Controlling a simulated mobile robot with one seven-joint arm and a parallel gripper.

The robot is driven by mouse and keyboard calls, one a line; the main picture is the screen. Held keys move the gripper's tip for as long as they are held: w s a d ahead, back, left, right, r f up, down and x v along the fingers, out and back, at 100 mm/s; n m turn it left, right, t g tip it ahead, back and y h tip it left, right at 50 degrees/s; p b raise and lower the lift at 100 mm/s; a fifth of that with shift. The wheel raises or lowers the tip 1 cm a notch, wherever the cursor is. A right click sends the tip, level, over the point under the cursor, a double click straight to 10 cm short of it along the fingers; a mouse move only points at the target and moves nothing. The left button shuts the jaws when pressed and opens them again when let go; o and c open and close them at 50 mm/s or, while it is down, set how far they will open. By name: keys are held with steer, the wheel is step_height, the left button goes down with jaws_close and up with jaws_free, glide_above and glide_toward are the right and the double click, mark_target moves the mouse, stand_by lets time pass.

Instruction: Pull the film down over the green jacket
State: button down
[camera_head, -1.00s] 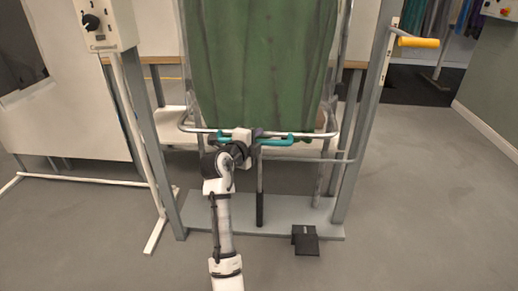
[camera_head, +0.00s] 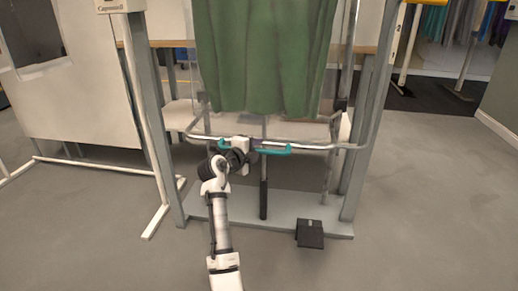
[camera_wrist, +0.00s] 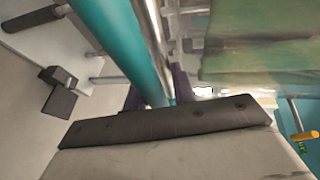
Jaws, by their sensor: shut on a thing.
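The green jacket (camera_head: 265,60) hangs in the middle of the head view, its hem above a metal hoop (camera_head: 318,146). Clear film (camera_head: 325,128) shows faintly around and below the hem; its upper part is out of frame. A teal handle (camera_head: 276,151) runs along the hoop's front. My gripper (camera_head: 246,150) is shut on this handle, below the jacket. In the wrist view the teal handle (camera_wrist: 122,40) passes between my fingers (camera_wrist: 158,92), beside the metal hoop bar. The green jacket (camera_wrist: 262,45) shows at upper right, seen through the film.
Grey posts (camera_head: 365,135) stand on both sides, on a grey base plate (camera_head: 280,225). A black pedal (camera_head: 310,234) sits at the plate's front. A white panel (camera_head: 75,90) stands at left. A table (camera_head: 160,43) is behind. The floor at right is clear.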

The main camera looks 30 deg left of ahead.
steer(key=shift+f, duration=0.2)
steer(key=c, duration=1.3)
jaws_free()
steer(key=shift+r, duration=0.1)
step_height(320, 180, up, 20)
steer(key=p, duration=0.4)
steer(key=shift+s+a, duration=0.1)
steer(key=shift+s, duration=0.05)
steer(key=shift+b+v, duration=0.45)
steer(key=shift+v, duration=7.4)
